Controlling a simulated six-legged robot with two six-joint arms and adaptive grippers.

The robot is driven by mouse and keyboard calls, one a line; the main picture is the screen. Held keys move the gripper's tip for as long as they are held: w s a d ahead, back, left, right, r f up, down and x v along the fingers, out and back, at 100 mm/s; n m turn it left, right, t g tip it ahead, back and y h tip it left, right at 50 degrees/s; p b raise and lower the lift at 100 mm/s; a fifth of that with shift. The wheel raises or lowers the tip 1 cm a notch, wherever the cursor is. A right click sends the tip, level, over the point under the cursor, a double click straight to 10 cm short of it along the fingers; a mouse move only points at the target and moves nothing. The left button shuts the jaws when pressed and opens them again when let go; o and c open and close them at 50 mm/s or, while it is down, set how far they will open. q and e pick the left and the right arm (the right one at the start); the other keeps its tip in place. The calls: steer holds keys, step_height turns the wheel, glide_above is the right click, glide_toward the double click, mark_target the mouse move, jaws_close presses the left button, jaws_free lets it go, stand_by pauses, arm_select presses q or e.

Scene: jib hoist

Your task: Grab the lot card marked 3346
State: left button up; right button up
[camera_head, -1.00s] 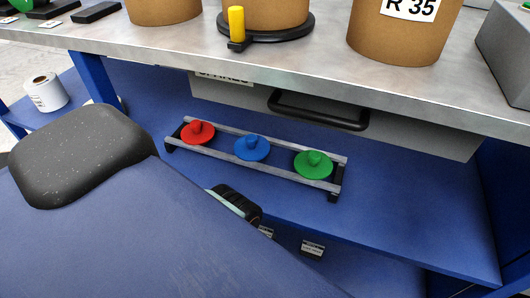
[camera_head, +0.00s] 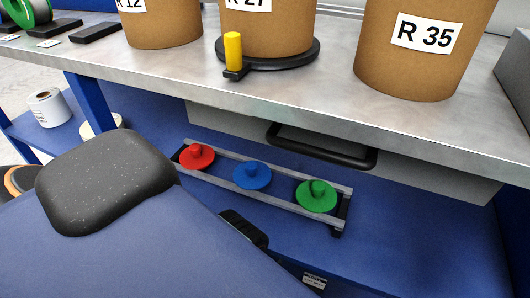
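Small pale cards lie on the bench top at the far upper left, one card (camera_head: 48,43) beside a black block and another (camera_head: 10,37) at the picture's edge. Their print is too small to read, so I cannot tell whether either is marked 3346. A small labelled piece (camera_head: 314,281) shows low under the bench; its text is not legible either. Neither of my grippers can be made out in the view.
Brown drums, including one marked R 35 (camera_head: 424,40), stand on the grey bench (camera_head: 330,105). A yellow-handled black turntable (camera_head: 290,55) is under the middle drum. Below are a drawer handle (camera_head: 320,148) and a rack with red, blue and green knobs (camera_head: 265,200).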

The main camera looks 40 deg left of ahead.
arm_select(q)
steer(key=shift+w, duration=0.1)
steer(key=shift+d+r, duration=0.1)
steer(key=shift+c, duration=1.4)
steer(key=c, duration=1.4)
